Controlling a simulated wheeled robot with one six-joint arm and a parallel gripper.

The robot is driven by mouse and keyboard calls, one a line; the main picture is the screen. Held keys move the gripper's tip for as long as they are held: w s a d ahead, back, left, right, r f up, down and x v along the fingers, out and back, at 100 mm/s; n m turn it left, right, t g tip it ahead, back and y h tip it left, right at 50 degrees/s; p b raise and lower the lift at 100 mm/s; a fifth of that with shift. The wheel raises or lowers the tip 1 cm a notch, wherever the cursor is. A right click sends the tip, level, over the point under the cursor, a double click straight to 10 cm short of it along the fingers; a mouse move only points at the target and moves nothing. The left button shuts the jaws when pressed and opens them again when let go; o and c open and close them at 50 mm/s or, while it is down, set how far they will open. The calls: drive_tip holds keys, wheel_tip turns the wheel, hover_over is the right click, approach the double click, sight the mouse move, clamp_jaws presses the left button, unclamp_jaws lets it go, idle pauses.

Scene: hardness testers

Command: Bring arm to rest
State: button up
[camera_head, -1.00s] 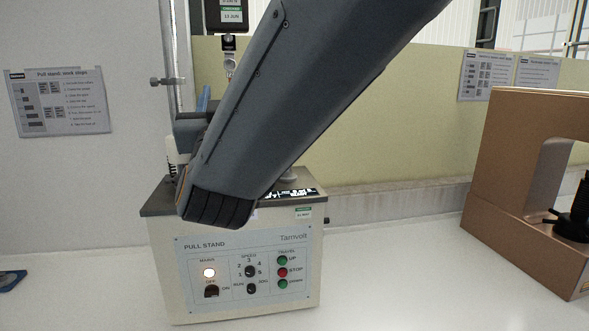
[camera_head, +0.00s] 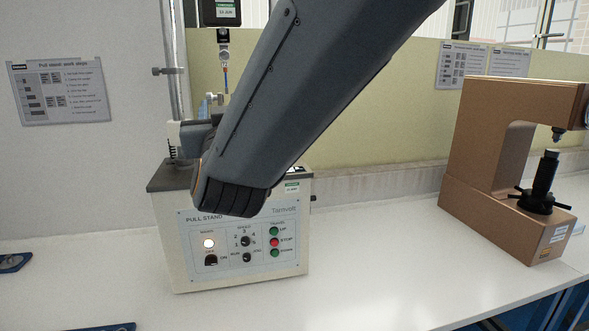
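My arm reaches from the top right down toward the left, in front of the pull stand (camera_head: 243,282), and its large grey link covers much of the stand's upper part. My gripper's fingers are not visible; the arm hides whatever lies behind it. The pull stand is a pale box with a dark top and a front panel. On the panel a lamp glows white, and there are green, red and green buttons.
A brown hardness tester (camera_head: 480,135) with a black spindle stands at the right on the white bench (camera_head: 370,262). The bench is clear between it and the stand. Dark blue items lie at the left and front edges. Printed sheets (camera_head: 62,90) hang on the wall.

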drive_tip(key=w+d+f+g+h, duration=0.1)
drive_tip(key=d+f+g, duration=0.3)
drive_tip(key=d+f, duration=0.55)
drive_tip(key=w+d+f+g+h, duration=0.15)
drive_tip(key=d+f+g, duration=0.4)
drive_tip(key=f, duration=0.75)
drive_tip(key=s+d+f+m+g+h, duration=0.1)
drive_tip(key=s+d+f+g, duration=0.3)
drive_tip(key=s+d+f, duration=0.3)
drive_tip(key=s+d+f+m+g+h, duration=0.2)
drive_tip(key=s+d+f+g, duration=0.3)
drive_tip(key=s+d, duration=0.7)
drive_tip(key=shift+s+f+m, duration=0.3)
drive_tip(key=shift+s+f, duration=0.4)
drive_tip(key=shift+f, duration=0.25)
